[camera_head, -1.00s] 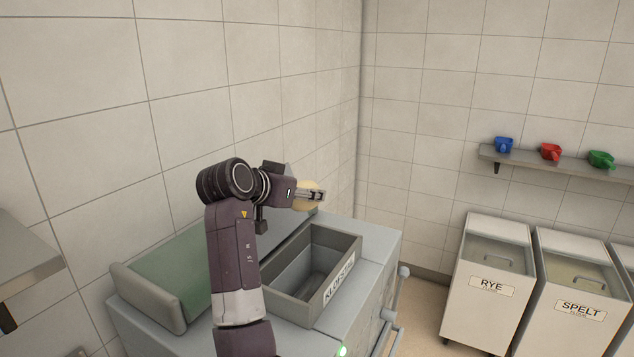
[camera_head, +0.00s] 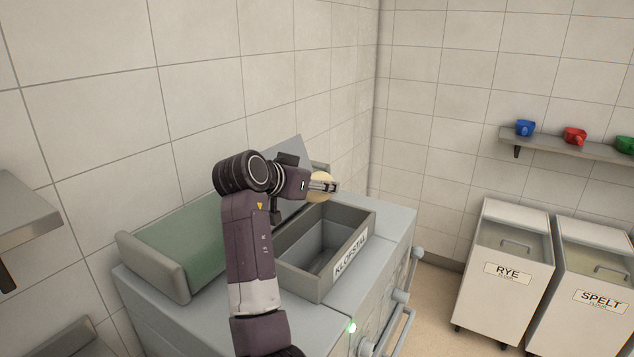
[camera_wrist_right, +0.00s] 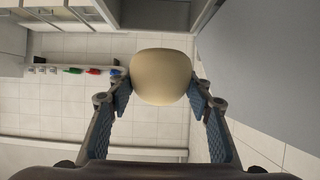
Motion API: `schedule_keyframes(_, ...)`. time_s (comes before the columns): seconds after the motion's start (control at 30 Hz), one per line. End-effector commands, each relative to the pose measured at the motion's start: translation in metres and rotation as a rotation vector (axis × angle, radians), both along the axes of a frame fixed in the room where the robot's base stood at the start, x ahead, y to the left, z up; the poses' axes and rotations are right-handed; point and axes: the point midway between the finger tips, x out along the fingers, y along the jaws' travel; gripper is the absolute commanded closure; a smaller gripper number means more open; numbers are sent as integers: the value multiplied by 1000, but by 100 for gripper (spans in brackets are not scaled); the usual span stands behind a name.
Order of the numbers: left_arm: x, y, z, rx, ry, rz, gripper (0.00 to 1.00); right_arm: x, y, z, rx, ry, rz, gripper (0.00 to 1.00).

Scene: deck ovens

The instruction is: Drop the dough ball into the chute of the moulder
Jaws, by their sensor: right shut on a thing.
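The pale dough ball (camera_head: 321,187) is held in my right gripper (camera_head: 326,186), above the back part of the moulder (camera_head: 390,235). In the right wrist view the dough ball (camera_wrist_right: 161,76) sits between the two blue-padded fingers of the right gripper (camera_wrist_right: 160,100). The grey rectangular chute (camera_head: 356,222) on top of the moulder is open and looks empty. A label reading KLOFSTAD is on its side. The gripper is above the chute's far rim in the head view; the exact height cannot be told. My left gripper does not show.
A green belt (camera_head: 195,248) lies on the moulder, left of my arm. Tiled walls stand close behind. The RYE bin (camera_head: 507,268) and SPELT bin (camera_head: 600,290) stand at right, below a shelf (camera_head: 560,144) with coloured scoops. A grey shelf (camera_head: 25,225) juts in at left.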

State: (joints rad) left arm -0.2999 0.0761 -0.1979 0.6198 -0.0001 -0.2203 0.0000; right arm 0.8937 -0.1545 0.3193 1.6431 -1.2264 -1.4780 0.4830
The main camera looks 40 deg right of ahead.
Motion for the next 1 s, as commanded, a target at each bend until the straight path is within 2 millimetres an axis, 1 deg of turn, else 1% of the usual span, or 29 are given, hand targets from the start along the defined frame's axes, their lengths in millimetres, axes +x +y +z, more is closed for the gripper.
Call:
schedule_keyframes(0.13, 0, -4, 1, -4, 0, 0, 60, 0, 0, 2, -2, -2, 0, 81)
schedule_keyframes(0.17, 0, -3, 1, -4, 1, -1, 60, 0, 0, 2, -1, -1, 0, 50)
schedule_keyframes(0.3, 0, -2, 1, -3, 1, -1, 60, 0, 0, 1, -1, -1, 0, 35)
schedule_keyframes(0.33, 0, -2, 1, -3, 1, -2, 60, 0, 0, 1, -1, -1, 0, 33)
schedule_keyframes(0.57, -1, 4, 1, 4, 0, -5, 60, 0, 0, 0, 1, 0, 0, 33)
schedule_keyframes(0.67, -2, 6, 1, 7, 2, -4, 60, -1, 3, 2, 1, 0, 1, 33)
schedule_keyframes(0.77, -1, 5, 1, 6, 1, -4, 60, -2, 13, 7, 1, -3, 3, 33)
schedule_keyframes(0.87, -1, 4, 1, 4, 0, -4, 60, -7, 30, 15, 2, -3, 4, 33)
schedule_keyframes(1.0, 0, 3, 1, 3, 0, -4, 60, -15, 57, 29, 1, -4, 4, 33)
